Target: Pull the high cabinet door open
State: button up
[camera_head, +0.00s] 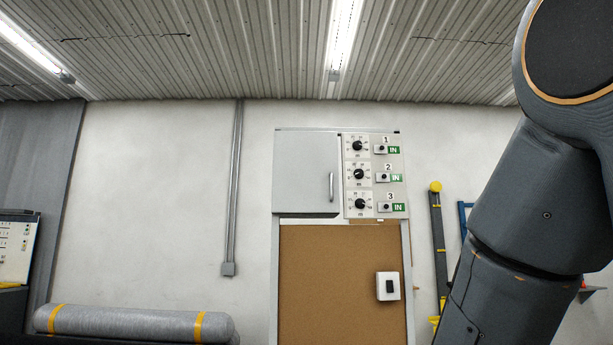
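The high cabinet door (302,172) is a plain light grey panel at the upper left of the wall unit in the head view. It looks shut. Its upright metal handle (331,187) is on the right side of the door, beside the control panel. My arm fills the right side of the view, to the right of the cabinet and nearer to me. My gripper is not in the picture. Nothing covers the door or its handle.
A control panel (374,211) with three dials and green IN labels adjoins the door. Below is a brown board (330,290) with a white switch box (388,286). A grey roll (135,324) lies lower left. Yellow-and-dark posts (438,240) stand right of the cabinet.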

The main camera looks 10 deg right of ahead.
aim_at(305, 170)
jog(key=k, duration=0.55)
jog(key=z, duration=0.7)
jog(key=i, duration=1.75)
jog(key=u, duration=0.6)
